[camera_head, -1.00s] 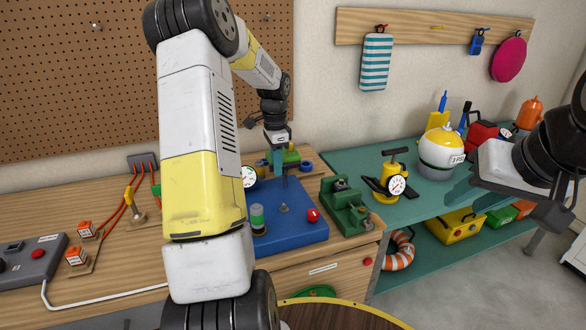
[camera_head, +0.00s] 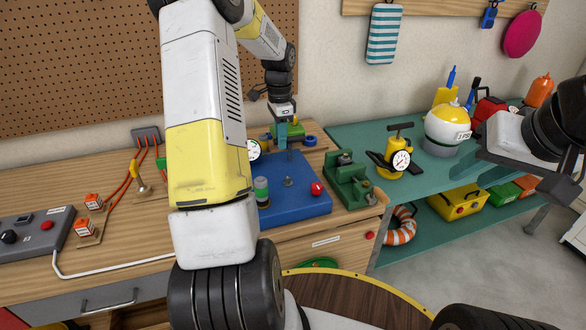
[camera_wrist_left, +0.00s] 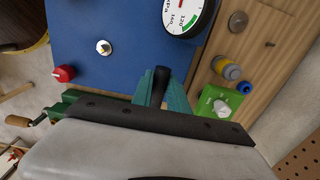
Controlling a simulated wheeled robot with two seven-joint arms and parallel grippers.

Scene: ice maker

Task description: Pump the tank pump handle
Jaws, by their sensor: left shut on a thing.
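My left gripper (camera_head: 283,142) is over the back edge of the blue base (camera_head: 310,200) on the wooden bench. In the left wrist view its teal fingers (camera_wrist_left: 164,88) are shut on a black handle (camera_wrist_left: 157,86), which stands up between them. The rest of the handle's pump is hidden by the gripper. A round gauge (camera_wrist_left: 186,14) stands beside it on the blue base and shows partly behind my arm in the head view (camera_head: 254,150).
The blue base bears a red knob (camera_head: 317,188) and a green-topped cylinder (camera_head: 262,190). A green vise (camera_head: 348,180) stands to its right. A yellow pump with a gauge (camera_head: 394,160) and a yellow-white tank (camera_head: 447,128) stand on the teal bench (camera_head: 350,140).

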